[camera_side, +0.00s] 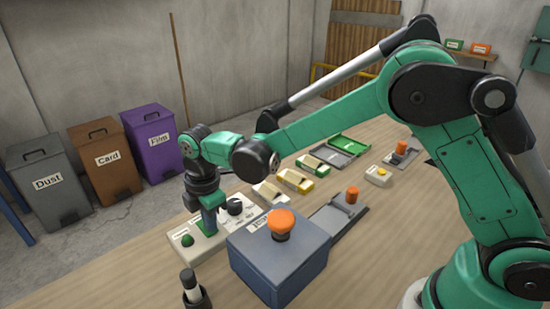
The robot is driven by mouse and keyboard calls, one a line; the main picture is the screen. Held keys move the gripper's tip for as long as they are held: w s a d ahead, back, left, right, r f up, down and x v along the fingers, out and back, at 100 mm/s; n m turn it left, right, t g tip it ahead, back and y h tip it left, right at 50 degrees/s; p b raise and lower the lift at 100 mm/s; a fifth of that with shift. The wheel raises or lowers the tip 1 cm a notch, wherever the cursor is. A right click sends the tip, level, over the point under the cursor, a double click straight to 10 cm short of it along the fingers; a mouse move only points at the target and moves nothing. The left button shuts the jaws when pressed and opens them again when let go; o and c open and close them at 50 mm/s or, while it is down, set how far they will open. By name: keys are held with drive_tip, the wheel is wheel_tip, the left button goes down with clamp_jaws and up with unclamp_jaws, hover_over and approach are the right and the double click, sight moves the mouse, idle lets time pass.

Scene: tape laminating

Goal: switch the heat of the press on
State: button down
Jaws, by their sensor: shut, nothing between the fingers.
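A pale control panel (240,222) lies on the table left of centre. It carries a green button (187,240) at its left end and a dark round knob (235,207) toward its right; its small labels are too small to read. My gripper (211,229) is shut and empty, pointing down at the panel between the green button and the knob. It hides the part of the panel beneath it, and I cannot tell whether it touches. A blue-grey box (290,265) with an orange knob (281,222) on top stands in front of the panel; I cannot tell if it is the press.
A dark holder (193,289) stands at the front edge. A grey plate (338,219) with an orange-topped part (352,194) lies right of the box. Several small trays and blocks (296,180) lie behind. Dust, Card and Film bins (154,140) stand at back left.

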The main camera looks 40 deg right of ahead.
drive_tip(key=shift+f, duration=0.15)
drive_tip(key=shift+w+r, duration=0.25)
drive_tip(key=shift+w, duration=0.6)
wheel_tip(320, 180, up, 14)
drive_tip(key=s, duration=0.1)
drive_tip(key=shift+s, duration=0.35)
